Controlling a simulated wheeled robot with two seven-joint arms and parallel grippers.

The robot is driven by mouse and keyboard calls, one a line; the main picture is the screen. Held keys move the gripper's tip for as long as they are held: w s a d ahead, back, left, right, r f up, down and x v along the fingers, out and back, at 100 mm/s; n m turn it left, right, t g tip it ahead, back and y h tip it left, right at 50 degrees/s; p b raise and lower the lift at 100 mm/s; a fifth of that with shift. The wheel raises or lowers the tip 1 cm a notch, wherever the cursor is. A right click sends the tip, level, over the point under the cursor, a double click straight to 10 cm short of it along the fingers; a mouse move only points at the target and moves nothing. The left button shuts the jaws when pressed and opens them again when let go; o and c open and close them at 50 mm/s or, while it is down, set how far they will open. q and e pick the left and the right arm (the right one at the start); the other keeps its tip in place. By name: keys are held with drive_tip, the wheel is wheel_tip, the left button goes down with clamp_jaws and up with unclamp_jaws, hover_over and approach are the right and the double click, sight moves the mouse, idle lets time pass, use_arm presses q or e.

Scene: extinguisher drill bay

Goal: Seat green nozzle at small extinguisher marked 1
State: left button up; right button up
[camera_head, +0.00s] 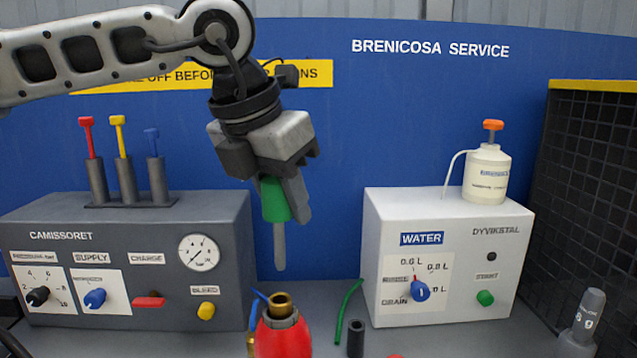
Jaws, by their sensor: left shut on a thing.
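My left gripper (272,184) comes in from the upper left, points down and is shut on the green nozzle (275,201). The nozzle hangs nearly upright, with its thin grey stem downward and free in the air. Below it in the picture, at the bottom edge, is a red extinguisher (283,338) with an open brass neck (281,303). The stem's end appears above the neck, with a gap between them. No number shows on the extinguisher, and its lower body is cut off. My right gripper is not in view.
A grey CAMISSORET box (120,235) with knobs and a gauge stands left, a white WATER box (452,212) right. A white pump bottle (487,174) stands on the white box. A green hose (347,308) and black cylinder (356,339) are right of the extinguisher.

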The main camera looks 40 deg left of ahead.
sight(283, 249)
use_arm(q)
drive_tip(key=shift+s+f, duration=0.2)
drive_tip(key=shift+s+f+b, duration=0.2)
drive_tip(key=shift+f+b, duration=0.2)
drive_tip(key=shift+b, duration=0.05)
drive_tip(key=shift+w+f+b, duration=0.1)
drive_tip(key=shift+f+b, duration=0.8)
drive_tip(key=shift+f, duration=0.4)
drive_tip(key=shift+f+b, duration=0.6)
drive_tip(key=shift+f, duration=0.2)
drive_tip(key=shift+f+b, duration=0.3)
drive_tip(key=shift+f, duration=0.15)
drive_tip(key=shift+f+b, duration=0.6)
drive_tip(key=shift+f, duration=0.2)
drive_tip(key=shift+f+b, duration=0.3)
drive_tip(key=shift+f, duration=0.15)
drive_tip(key=shift+f+b, duration=1.1)
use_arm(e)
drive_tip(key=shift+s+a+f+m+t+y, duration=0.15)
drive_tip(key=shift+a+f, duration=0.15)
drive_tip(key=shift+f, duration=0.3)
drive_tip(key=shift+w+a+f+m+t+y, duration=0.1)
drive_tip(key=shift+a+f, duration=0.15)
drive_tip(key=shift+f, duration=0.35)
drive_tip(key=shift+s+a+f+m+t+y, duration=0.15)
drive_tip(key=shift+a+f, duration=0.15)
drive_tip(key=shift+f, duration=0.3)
